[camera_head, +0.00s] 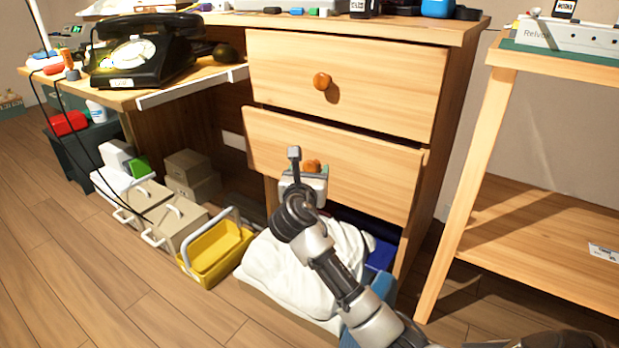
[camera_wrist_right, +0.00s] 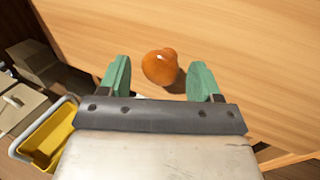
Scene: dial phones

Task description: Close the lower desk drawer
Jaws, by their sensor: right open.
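The wooden desk's lower drawer (camera_head: 375,180) has a plain front that stands out a little from the desk body, with its left edge overhanging. Its round orange-brown knob (camera_head: 312,166) is partly hidden behind my right gripper (camera_head: 304,172) in the head view. In the right wrist view, the knob (camera_wrist_right: 160,68) sits between the two green fingertips of the right gripper (camera_wrist_right: 160,78), with a gap on each side. The right gripper is open. The drawer front (camera_wrist_right: 240,50) fills most of that view. My left gripper is not in view.
The upper drawer (camera_head: 380,80) looks shut. Below the lower drawer are a white cloth bundle (camera_head: 300,265) and a blue item (camera_head: 381,253). A yellow basket (camera_head: 215,255) and beige boxes stand left on the floor. A wooden shelf table (camera_head: 540,230) stands at right.

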